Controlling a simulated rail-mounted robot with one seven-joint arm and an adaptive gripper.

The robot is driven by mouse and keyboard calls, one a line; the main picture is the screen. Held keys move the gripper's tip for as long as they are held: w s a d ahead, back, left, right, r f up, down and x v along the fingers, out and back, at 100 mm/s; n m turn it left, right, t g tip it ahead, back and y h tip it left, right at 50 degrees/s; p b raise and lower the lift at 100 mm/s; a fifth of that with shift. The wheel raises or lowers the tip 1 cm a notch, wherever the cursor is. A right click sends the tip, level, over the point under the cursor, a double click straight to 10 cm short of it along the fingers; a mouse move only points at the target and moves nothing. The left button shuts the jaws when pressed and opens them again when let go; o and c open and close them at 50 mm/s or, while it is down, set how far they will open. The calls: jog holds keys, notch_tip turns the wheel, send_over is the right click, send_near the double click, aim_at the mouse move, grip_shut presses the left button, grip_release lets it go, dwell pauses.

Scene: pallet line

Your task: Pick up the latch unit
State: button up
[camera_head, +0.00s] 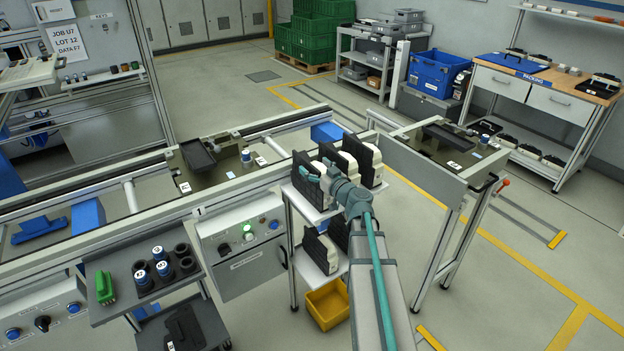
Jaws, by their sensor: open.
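Several black-and-white units (363,160) stand upright in a row on the upper shelf of a small cart; they look like the latch units, but I cannot read a label on them. More units (318,251) of the same kind are on the shelf below. My gripper (314,174), at the end of my grey and teal arm, is over the upper shelf, in front of the row. It is open, and I see nothing held in it. The arm hides part of the row and shelf, and I cannot tell whether the fingers touch a unit.
A yellow bin (327,304) sits low on the cart. A control box (241,245) with a lit green button is left of it. A grey tray (117,314) holds blue-capped cylinders (142,277) and a green part (105,287). The conveyor rail (262,183) runs behind the cart.

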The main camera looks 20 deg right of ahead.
jog(key=shift+s, duration=0.1)
grip_shut()
dwell(0.3)
jog(key=shift+r, duration=0.1)
